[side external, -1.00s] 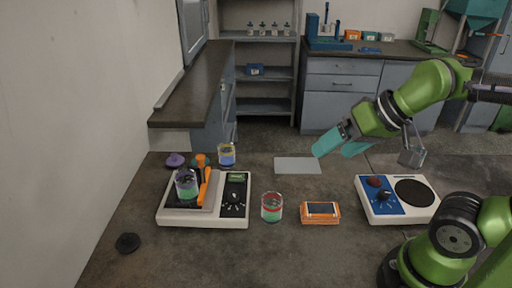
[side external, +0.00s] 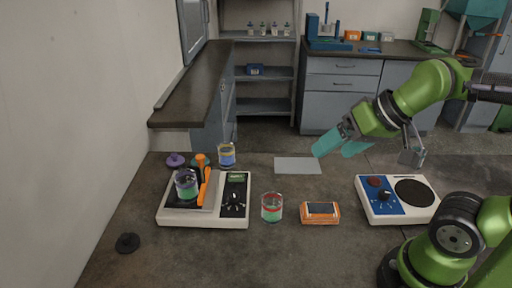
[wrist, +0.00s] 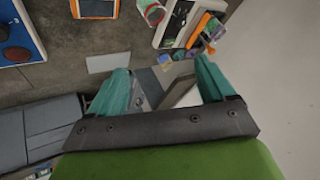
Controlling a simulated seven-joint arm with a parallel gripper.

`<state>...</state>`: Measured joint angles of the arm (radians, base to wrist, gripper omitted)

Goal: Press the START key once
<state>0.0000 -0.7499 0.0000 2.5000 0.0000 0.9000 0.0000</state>
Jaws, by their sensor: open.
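The sieve shaker (side external: 172,217) is a white-based machine at the left of the table, with a dark control panel (side external: 235,194) that carries a small green display and a knob. A clear cup with green contents (side external: 186,186) and an orange clamp arm (side external: 206,184) are on its platform. The START key is too small to make out. The shaker also shows at the top of the wrist view (wrist: 176,25). My gripper (side external: 331,150) has teal fingers, spread apart with nothing between them. It hangs above the table's far side, right of the shaker and well clear of it.
A white unit with blue panel and dark round plate (side external: 414,192) stands at right. A red-banded jar (side external: 272,207) and an orange device (side external: 320,212) sit between. A grey sheet (side external: 297,166), yellow-blue jar (side external: 227,155), purple knob (side external: 175,160) and black cap (side external: 127,243) lie around. The front middle is clear.

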